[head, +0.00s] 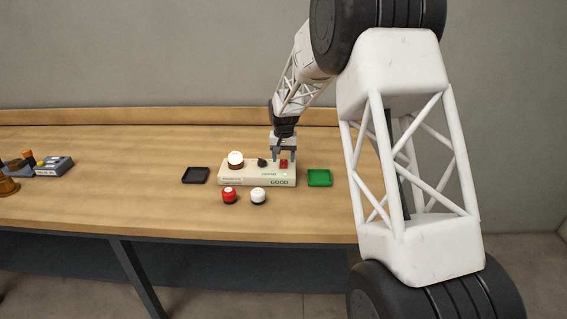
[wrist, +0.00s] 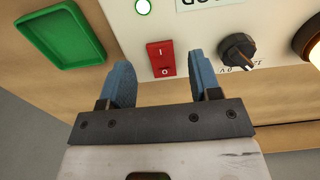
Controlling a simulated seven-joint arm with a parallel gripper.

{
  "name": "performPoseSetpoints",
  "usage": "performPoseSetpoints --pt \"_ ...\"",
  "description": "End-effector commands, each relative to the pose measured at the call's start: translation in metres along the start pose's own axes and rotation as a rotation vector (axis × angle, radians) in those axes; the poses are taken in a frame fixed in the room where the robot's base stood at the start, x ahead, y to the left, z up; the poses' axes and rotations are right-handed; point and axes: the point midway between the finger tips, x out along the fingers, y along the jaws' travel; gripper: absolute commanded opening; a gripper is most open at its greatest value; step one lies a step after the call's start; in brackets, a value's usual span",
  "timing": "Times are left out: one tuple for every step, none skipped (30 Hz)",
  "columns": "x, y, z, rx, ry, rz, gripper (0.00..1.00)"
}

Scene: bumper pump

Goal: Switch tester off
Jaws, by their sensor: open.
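The tester (head: 258,182) is a cream box on the wooden bench, also seen in the wrist view (wrist: 271,20). Its red rocker switch (wrist: 160,60), marked I and O, is at its right end in the head view (head: 284,163). A green indicator light (wrist: 143,7) is lit near the switch, and a round lamp (head: 236,158) glows at the left end. A black knob (wrist: 238,50) is beside the switch. My gripper (wrist: 160,80) is open and empty, with its blue fingers on either side of the switch in the wrist view. Contact cannot be told.
A green tray (head: 319,178) lies right of the tester and a black tray (head: 195,175) lies left. A red button (head: 229,195) and a white button (head: 258,195) stand in front. A grey device (head: 54,166) is far left.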

Motion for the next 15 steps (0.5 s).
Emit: performPoseSetpoints --pt "0.007 0.000 0.000 0.000 -0.001 0.000 0.57" --pt "0.010 0.000 0.000 0.000 -0.001 0.000 0.57" --pt "0.013 0.000 0.000 0.000 -0.001 0.000 0.57" --pt "0.016 0.000 0.000 0.000 -0.001 0.000 0.57" --pt "0.018 0.000 0.000 0.000 -0.001 0.000 0.57" --pt "0.020 0.000 0.000 0.000 -0.001 0.000 0.57" --pt "0.021 0.000 0.000 0.000 -0.001 0.000 0.57" --pt "0.022 0.000 0.000 0.000 0.000 0.000 0.57" --pt "0.024 0.000 0.000 0.000 0.000 0.000 0.57" --pt "0.024 0.000 0.000 0.000 0.000 0.000 0.57" --pt "0.025 0.000 0.000 0.000 0.000 0.000 0.57" --pt "0.025 0.000 0.000 0.000 0.000 0.000 0.57" --pt "0.025 0.000 0.000 0.000 0.000 0.000 0.57" --pt "0.025 0.000 0.000 0.000 0.000 0.000 0.57" --pt "0.025 0.000 0.000 0.000 0.000 0.000 0.57"
